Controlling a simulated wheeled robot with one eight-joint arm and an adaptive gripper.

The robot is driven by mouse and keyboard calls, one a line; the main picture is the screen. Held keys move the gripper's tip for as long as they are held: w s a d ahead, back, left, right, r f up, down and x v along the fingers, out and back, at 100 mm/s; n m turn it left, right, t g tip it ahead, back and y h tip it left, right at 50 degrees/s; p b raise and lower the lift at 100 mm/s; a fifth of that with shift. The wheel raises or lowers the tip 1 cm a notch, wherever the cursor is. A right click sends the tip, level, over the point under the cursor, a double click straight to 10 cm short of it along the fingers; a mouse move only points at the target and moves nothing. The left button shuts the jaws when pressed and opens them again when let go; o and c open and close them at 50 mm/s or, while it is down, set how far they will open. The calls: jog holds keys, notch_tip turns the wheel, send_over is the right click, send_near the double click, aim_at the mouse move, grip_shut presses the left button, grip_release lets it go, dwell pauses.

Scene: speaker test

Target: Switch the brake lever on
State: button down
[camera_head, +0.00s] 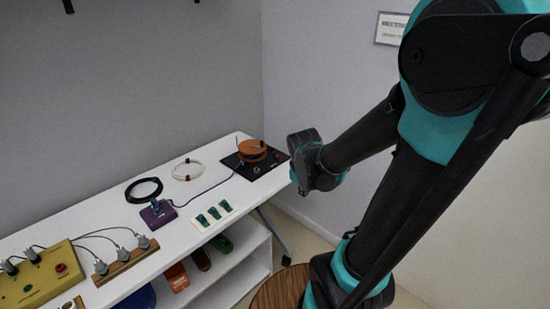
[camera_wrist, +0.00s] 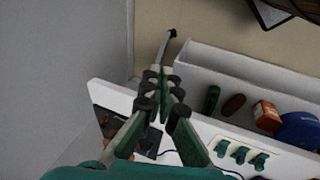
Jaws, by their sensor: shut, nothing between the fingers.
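A purple box (camera_head: 157,212) with a small teal lever on top stands mid-table in the head view. A blue cable runs from it to a black plate (camera_head: 268,167) at the table's right end, which carries an orange-brown disc (camera_head: 252,149). A white panel with three teal switches (camera_head: 213,215) lies at the front edge. I cannot tell for sure which part is the brake lever. My gripper (camera_wrist: 163,76) is shut and empty, above the table's end near the plate. In the wrist view its fingers hide part of the black plate (camera_wrist: 104,122).
The white table (camera_head: 184,236) also holds black (camera_head: 144,189) and white (camera_head: 187,169) cable coils and a yellow box (camera_head: 42,278) with plugs. Shelves below hold an orange item (camera_head: 176,277) and others. A round wooden top (camera_head: 280,290) stands in front. Walls rise behind and right.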

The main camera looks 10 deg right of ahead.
aim_at(279, 159)
jog(key=w+a+n+h, duration=0.1)
jog(key=w+a+n, duration=0.3)
jog(key=w+n, duration=0.2)
jog(key=w+a+n+t+h, duration=0.1)
jog(key=w+a+n, duration=0.4)
jog(key=w, duration=0.5)
jog(key=w+a+n+t+h, duration=0.1)
jog(key=w+a+n+h, duration=0.1)
jog(key=w+a+n, duration=0.3)
jog(key=w+n, duration=0.3)
jog(key=shift+a+r+h, duration=0.15)
jog(key=shift+r+h, duration=0.05)
jog(key=shift+h, duration=0.2)
jog(key=x, duration=1)
jog(key=shift+w+d, duration=0.25)
jog(key=shift+d, duration=0.05)
jog(key=shift+w+d, duration=0.75)
jog(key=shift+d, duration=0.1)
jog(key=shift+w+d+r, duration=0.1)
jog(key=shift+w+d, duration=0.3)
